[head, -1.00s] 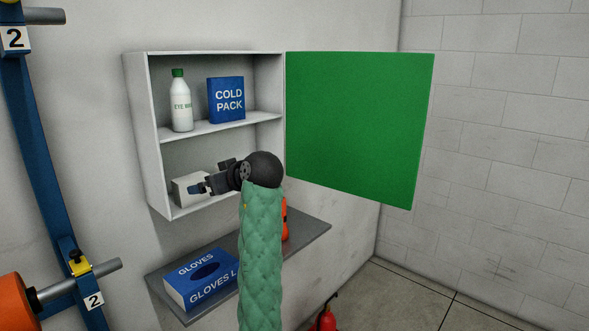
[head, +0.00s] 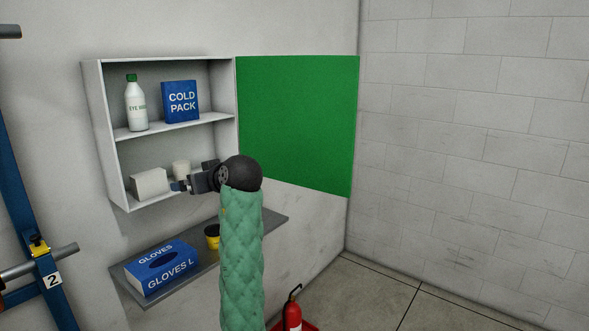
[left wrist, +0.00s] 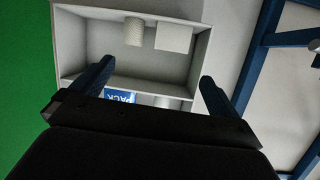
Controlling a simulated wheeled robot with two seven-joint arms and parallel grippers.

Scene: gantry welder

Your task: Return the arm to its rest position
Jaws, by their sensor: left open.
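My left arm, in a green quilted sleeve, rises from the bottom of the head view. Its gripper (head: 182,186) points left, in front of the open wall cabinet's (head: 228,115) lower compartment. In the left wrist view the gripper's two blue fingers (left wrist: 156,75) are spread apart with nothing between them. Beyond them is the cabinet (left wrist: 78,45), seen upside down. A white box (head: 149,182) and a pale roll (head: 181,169) stand on the cabinet's bottom; both also show in the wrist view, the box (left wrist: 174,37) and the roll (left wrist: 134,31). My right gripper is out of view.
The green door (head: 300,120) stands open to the right. An eye wash bottle (head: 136,105) and a cold pack (head: 180,102) are on the upper shelf. A grey ledge (head: 190,268) below holds a glove box (head: 160,268) and a yellow cup (head: 212,237). A fire extinguisher (head: 292,314) is on the floor.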

